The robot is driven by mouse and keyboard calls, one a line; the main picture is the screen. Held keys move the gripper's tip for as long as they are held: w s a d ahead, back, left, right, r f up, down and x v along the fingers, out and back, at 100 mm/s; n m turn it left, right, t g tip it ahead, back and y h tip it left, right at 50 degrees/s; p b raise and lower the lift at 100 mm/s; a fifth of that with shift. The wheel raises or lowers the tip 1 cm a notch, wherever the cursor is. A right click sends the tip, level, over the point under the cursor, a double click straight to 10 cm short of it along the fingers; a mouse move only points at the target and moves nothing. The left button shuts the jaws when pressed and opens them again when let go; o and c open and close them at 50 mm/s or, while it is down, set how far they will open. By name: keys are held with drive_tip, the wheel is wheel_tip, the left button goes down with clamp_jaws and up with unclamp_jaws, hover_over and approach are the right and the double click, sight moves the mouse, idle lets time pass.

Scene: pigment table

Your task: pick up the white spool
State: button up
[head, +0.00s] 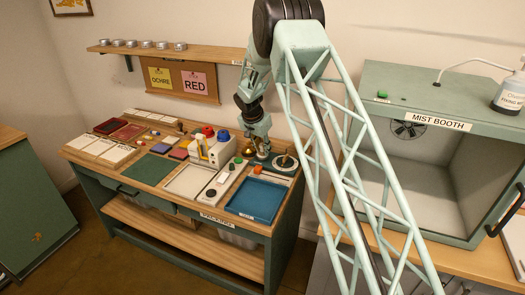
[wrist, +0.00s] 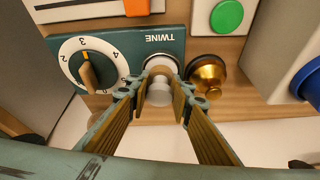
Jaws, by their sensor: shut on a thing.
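In the wrist view, the white spool (wrist: 159,92) is a small pale, rounded piece between my fingertips. My gripper (wrist: 160,98) is shut on it, one finger on each side. The spool is at the edge of a dark green panel with a TWINE label (wrist: 160,39), which reads upside down. I cannot tell whether the spool touches the surface below. In the head view, my gripper (head: 262,157) is low over the back right of the pigment table, and the spool cannot be made out there.
A brass knob-like piece (wrist: 208,75) stands close right of my fingers. A numbered dial (wrist: 88,65) is to the left, a green button (wrist: 227,18) behind. On the table are a blue tray (head: 258,199), a pale tray (head: 188,181) and a white boxy device (head: 215,151).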

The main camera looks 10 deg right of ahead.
wheel_tip(320, 180, up, 28)
drive_tip(key=p, duration=0.3)
idle(0.5)
drive_tip(key=shift+s+f, duration=0.1)
drive_tip(key=shift+s, duration=0.05)
idle(0.6)
